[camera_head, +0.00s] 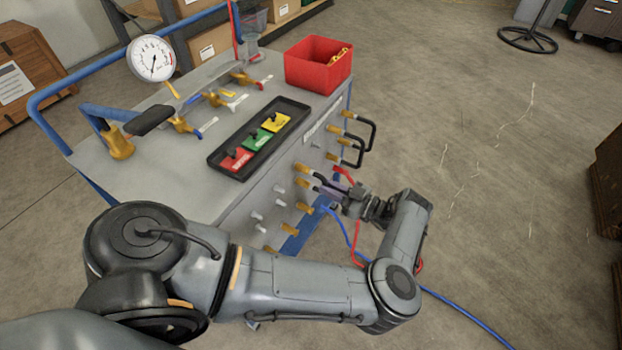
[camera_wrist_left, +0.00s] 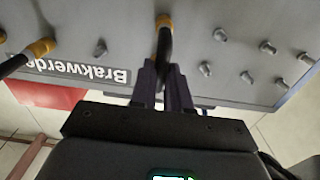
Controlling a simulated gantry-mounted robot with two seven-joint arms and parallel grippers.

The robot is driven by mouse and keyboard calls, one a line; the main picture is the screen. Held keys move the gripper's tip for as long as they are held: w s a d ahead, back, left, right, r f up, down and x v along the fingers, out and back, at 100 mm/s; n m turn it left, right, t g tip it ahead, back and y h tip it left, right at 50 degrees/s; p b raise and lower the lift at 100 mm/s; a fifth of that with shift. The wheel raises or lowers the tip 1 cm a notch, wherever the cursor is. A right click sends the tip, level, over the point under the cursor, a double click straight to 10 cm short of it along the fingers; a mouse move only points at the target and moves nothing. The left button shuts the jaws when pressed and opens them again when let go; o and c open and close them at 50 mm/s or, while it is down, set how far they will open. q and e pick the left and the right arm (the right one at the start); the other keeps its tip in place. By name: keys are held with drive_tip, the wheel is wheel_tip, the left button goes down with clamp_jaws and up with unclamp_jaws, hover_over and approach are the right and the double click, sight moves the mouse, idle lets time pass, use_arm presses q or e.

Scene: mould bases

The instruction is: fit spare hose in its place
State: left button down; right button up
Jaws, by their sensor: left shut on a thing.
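My left gripper (camera_head: 335,192) is at the front panel of the cart, shut on a short black hose (camera_head: 315,175). In the left wrist view the hose (camera_wrist_left: 164,46) runs between the two fingers (camera_wrist_left: 164,85). Its brass end (camera_wrist_left: 163,21) is at the grey panel (camera_wrist_left: 120,25); I cannot tell if it is fully seated on a stub. The hose's far part is hidden by the gripper. Bare metal stubs (camera_wrist_left: 267,47) stick out of the panel beside it. My right gripper is not in view.
Looped black hoses (camera_head: 372,135) with brass ends stick out from the panel nearby. Brass fittings (camera_head: 305,207) sit lower down. A red bin (camera_head: 305,66) and black tray (camera_head: 217,160) stand on the cart top (camera_head: 150,165). A blue hose (camera_head: 450,305) trails over the floor.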

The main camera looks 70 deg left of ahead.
use_arm(q)
drive_tip(key=shift+b+v, duration=2.2)
drive_tip(key=shift+v, duration=0.3)
drive_tip(key=b+v, duration=0.6)
drive_tip(key=shift+b, duration=0.3)
